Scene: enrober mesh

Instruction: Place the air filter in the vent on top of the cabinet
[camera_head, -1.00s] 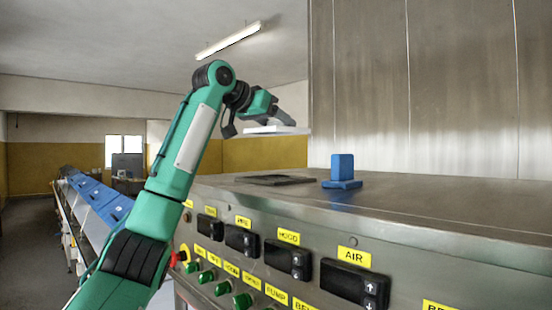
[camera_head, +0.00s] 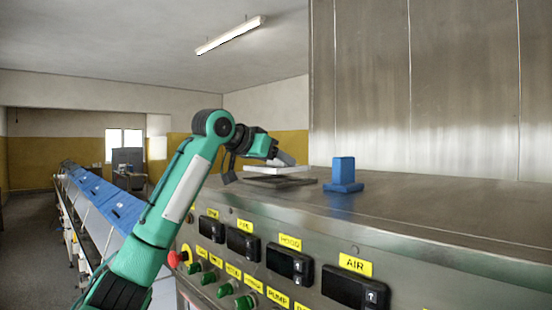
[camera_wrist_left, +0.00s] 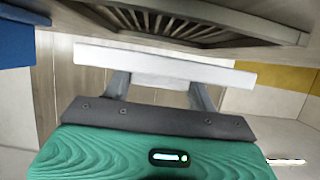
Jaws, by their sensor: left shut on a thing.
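The air filter (camera_head: 280,170) is a flat white slab, seen close and edge-on in the left wrist view (camera_wrist_left: 165,62). My left gripper (camera_head: 284,160) is shut on it; in the left wrist view its two grey fingers (camera_wrist_left: 160,82) hold the filter's raised middle part. The vent (camera_head: 302,186) is a dark frame on top of the steel cabinet (camera_head: 440,207); its slats show in the left wrist view (camera_wrist_left: 190,27). The filter is nearly level, just above the vent, with a small gap. The filter partly hides the vent in the head view. My right gripper is out of view.
A blue block on a flat base (camera_head: 343,172) stands on the cabinet just right of the vent. A steel wall (camera_head: 430,90) rises behind. The cabinet front carries displays, green knobs (camera_head: 245,302) and a red button (camera_head: 177,259). The cabinet top to the right is clear.

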